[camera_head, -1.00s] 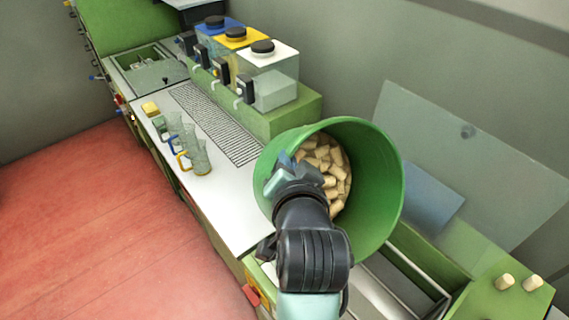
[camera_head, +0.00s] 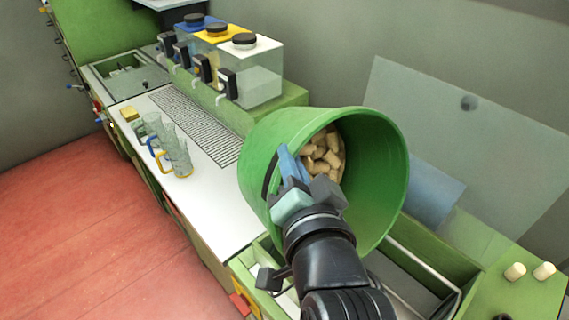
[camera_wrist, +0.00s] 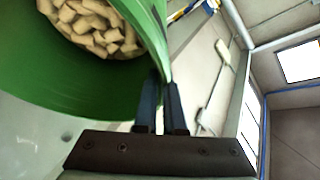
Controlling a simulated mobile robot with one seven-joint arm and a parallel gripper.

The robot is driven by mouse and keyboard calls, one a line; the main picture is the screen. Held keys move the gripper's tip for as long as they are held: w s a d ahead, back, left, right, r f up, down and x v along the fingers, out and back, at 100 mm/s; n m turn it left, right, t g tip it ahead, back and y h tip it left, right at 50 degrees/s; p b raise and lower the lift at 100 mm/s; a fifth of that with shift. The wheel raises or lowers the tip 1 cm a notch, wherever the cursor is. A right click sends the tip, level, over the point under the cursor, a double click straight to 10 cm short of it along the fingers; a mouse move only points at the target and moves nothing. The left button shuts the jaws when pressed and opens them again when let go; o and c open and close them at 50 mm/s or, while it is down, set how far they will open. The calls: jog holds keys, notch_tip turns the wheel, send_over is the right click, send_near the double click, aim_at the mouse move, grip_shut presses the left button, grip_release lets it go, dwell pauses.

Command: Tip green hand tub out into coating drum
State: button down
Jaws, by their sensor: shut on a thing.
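The green hand tub (camera_head: 375,165) is tilted with its mouth toward the right and the camera in the head view. Cork stoppers (camera_head: 322,155) lie inside it, toward its bottom. My gripper (camera_head: 293,178) is shut on the tub's wall; the wrist view shows both fingers (camera_wrist: 162,105) closed at the green wall of the tub (camera_wrist: 150,40), with the corks (camera_wrist: 95,28) inside. Below and to the right of the tub is an open green-walled bay (camera_head: 425,245) with a grey inside, partly hidden by the tub. I cannot tell whether this is the coating drum.
A clear panel (camera_head: 465,125) stands behind the bay. Two loose corks (camera_head: 529,271) stand on the green ledge at right. Jugs (camera_head: 175,155) and dispensers with coloured lids (camera_head: 240,65) are on the bench at left.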

jog(key=s+d+m+t+b, duration=0.2)
jog(key=s+d+t+b, duration=0.2)
jog(key=s, duration=0.3)
jog(key=s+d+m+t+b, duration=0.2)
jog(key=s+d+t+b, duration=0.1)
jog(key=s, duration=0.5)
jog(key=shift+s+d+r+t+h+b, duration=0.2)
jog(key=shift+d+t+h+b, duration=0.2)
jog(key=shift+t, duration=0.2)
dwell(0.3)
dwell(0.5)
